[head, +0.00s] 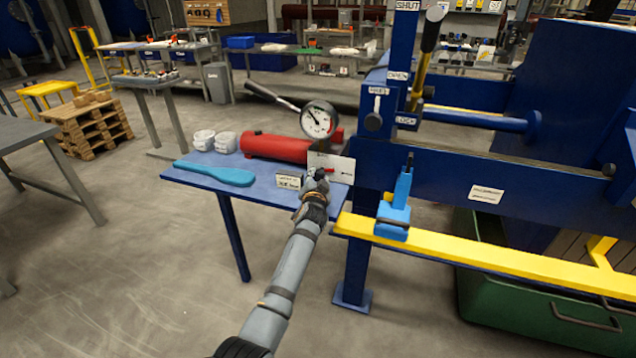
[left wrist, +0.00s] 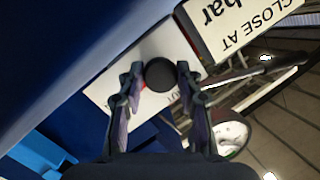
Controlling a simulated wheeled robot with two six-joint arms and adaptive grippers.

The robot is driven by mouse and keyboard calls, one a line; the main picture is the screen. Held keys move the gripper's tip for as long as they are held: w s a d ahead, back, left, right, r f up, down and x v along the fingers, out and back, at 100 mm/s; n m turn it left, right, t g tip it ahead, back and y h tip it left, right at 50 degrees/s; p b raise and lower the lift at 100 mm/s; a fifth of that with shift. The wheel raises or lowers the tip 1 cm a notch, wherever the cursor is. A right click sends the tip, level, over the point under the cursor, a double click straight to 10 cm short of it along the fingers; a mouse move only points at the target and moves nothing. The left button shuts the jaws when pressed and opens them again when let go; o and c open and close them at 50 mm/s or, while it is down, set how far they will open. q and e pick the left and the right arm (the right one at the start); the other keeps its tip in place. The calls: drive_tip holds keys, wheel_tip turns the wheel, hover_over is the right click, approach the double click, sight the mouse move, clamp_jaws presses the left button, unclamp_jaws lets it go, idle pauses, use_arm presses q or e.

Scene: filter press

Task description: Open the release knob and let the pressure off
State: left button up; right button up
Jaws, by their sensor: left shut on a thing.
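The red pump (head: 278,147) lies on the blue side table, with a round pressure gauge (head: 319,119) and a dark lever (head: 272,97) above it. My left gripper (head: 316,178) is at the front right end of the pump, in front of a white plate (head: 340,168). In the left wrist view, the release knob (left wrist: 160,73) is a dark round knob between the two fingers of my left gripper (left wrist: 159,80), which are shut on it. The gauge is partly visible behind the fingers in the left wrist view (left wrist: 232,133). My right gripper is not in view.
The blue side table (head: 265,190) also holds white cups (head: 204,140) and a light blue paddle (head: 215,174). A small sign (head: 289,182) stands beside my gripper. The blue press frame (head: 450,175) and yellow rail (head: 460,251) are to the right.

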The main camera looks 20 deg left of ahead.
use_arm(q)
drive_tip(key=shift+f+m+b, duration=0.1)
drive_tip(key=shift+m+b, duration=0.4)
drive_tip(key=shift+m, duration=0.2)
drive_tip(key=shift+t, duration=0.3)
drive_tip(key=o, duration=0.9)
wheel_tip(320, 180, up, 10)
drive_tip(key=shift+r, duration=0.1)
